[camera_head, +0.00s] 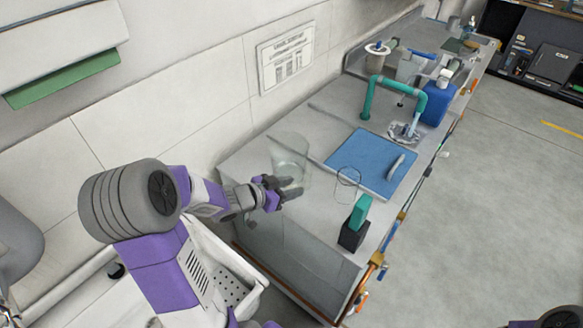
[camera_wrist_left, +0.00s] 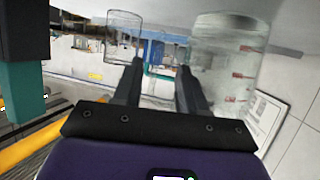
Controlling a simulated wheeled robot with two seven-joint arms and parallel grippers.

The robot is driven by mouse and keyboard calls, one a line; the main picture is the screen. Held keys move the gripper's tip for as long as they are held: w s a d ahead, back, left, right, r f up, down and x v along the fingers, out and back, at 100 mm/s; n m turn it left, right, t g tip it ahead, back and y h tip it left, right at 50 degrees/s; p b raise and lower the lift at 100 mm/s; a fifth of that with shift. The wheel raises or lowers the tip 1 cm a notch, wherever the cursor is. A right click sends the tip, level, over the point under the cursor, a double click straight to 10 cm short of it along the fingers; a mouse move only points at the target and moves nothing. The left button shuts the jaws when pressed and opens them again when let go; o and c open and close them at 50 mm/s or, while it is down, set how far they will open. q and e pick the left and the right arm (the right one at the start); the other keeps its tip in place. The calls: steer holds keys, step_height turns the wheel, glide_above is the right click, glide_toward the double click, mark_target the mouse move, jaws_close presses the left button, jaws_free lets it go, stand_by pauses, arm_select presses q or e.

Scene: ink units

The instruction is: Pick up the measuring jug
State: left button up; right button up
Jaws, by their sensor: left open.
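The measuring jug (camera_head: 290,150) is a clear, see-through vessel standing upright on the grey counter near the wall. In the left wrist view the jug (camera_wrist_left: 240,75) shows large at the right, with red marks on its side. My left gripper (camera_head: 291,188) is open beside the jug's lower part, on its near side in the head view. In the left wrist view the open fingers (camera_wrist_left: 159,68) have nothing between them, and the jug is right of the right finger. I cannot tell whether they touch. My right gripper is not in view.
A clear glass (camera_head: 348,184) stands right of the jug; it also shows in the left wrist view (camera_wrist_left: 123,36). A dark block with a teal top (camera_head: 356,222) is near the counter's front edge. A blue mat (camera_head: 368,160), teal tap (camera_head: 392,85) and blue container (camera_head: 437,103) lie beyond.

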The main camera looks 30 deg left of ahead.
mark_target(306, 183)
arm_select(q)
steer(key=b+x, duration=0.1)
steer(key=x, duration=0.2)
steer(key=b+x, duration=0.1)
steer(key=x, duration=0.1)
steer(key=shift+w+d, duration=0.35)
steer(key=shift+w+d+f+b, duration=0.1)
steer(key=shift+w+b, duration=0.25)
steer(key=shift+w, duration=0.1)
jaws_close()
